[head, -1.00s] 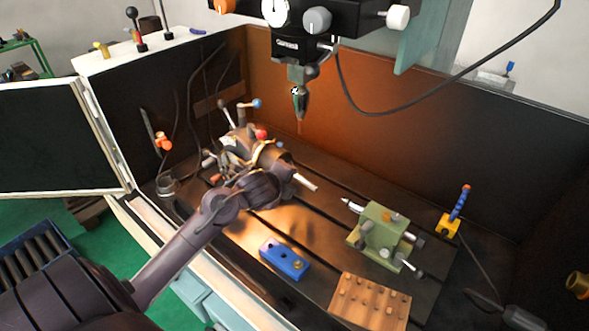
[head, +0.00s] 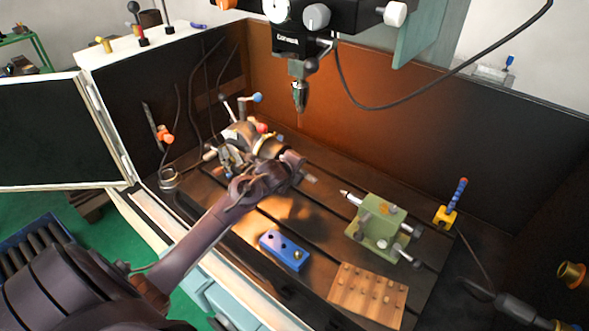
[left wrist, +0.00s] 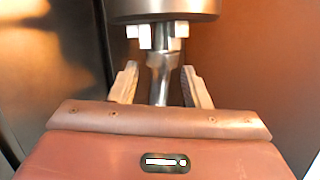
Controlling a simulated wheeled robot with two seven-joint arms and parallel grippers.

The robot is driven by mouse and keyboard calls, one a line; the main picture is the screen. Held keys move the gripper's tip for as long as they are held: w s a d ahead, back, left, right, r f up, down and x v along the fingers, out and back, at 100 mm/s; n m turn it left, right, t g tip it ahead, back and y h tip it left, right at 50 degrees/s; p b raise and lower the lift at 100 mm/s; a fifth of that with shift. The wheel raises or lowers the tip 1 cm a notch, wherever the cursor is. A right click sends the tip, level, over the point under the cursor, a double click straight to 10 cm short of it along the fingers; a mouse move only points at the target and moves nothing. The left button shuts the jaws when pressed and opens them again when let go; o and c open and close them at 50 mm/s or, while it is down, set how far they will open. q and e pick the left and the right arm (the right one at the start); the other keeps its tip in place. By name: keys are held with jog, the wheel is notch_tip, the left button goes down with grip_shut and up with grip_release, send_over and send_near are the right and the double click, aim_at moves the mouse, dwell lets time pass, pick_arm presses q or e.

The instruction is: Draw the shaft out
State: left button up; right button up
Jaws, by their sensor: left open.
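The grey metal shaft (left wrist: 159,75) stands out from the chuck (left wrist: 165,10) in the left wrist view, with pale jaws (left wrist: 146,38) where it enters. My left gripper (left wrist: 160,84) is open, with one finger on each side of the shaft and a visible gap on both sides. In the head view the shaft's free end (head: 310,178) shows just past my left gripper (head: 293,163). My left wrist hides part of the chuck and the rest of the shaft there. My right gripper is not in view.
A green tailstock (head: 378,222) stands to the right on the slotted table. A blue block (head: 284,250) and a wooden peg board (head: 368,292) lie in front. The drill spindle (head: 300,95) hangs above. The table between chuck and tailstock is mostly clear.

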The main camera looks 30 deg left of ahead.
pick_arm(q)
grip_shut()
jog(key=c, duration=0.8)
grip_release()
grip_shut()
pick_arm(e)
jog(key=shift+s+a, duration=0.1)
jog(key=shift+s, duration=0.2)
pick_arm(q)
jog(key=shift+r+p, duration=0.1)
jog(key=shift+p, duration=0.45)
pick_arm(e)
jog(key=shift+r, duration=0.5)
pick_arm(q)
jog(key=shift+r+h+p, duration=0.1)
jog(key=shift+h+p, duration=0.2)
jog(key=shift+p, duration=0.15)
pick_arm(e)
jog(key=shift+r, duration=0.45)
pick_arm(q)
jog(key=shift+r+n+h+p, duration=0.3)
jog(key=shift+n+p, duration=0.2)
jog(key=shift+p, duration=0.55)
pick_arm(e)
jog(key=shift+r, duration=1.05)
pick_arm(q)
jog(key=shift+d+f, duration=0.1)
jog(key=shift+d, duration=0.05)
jog(key=shift+d, duration=0.85)
jog(key=shift+d, duration=0.15)
